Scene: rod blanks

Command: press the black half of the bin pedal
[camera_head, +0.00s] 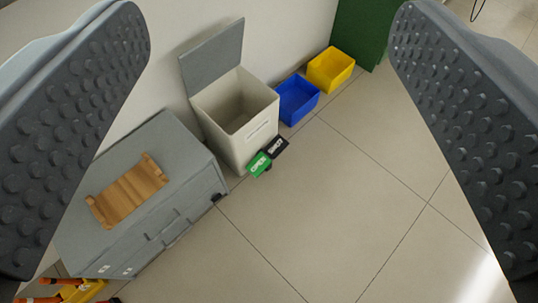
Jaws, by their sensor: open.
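The bin (236,119) is a pale box against the wall with its grey lid (214,57) standing up, so it is open. Its pedal lies on the floor at the bin's front foot. The green half (259,164) is on the left with white lettering. The black half (277,147) is on the right, also with light marks too small to read. My gripper (268,130) is open and empty. Its two studded fingers frame the left and right of the view, well above the floor and apart from the pedal.
A grey cabinet (185,190) with a wooden tray (127,190) on top stands left of the bin. A blue box (297,100) and a yellow box (330,70) stand right of it, near a green panel (360,30). The tiled floor (330,210) in front is clear.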

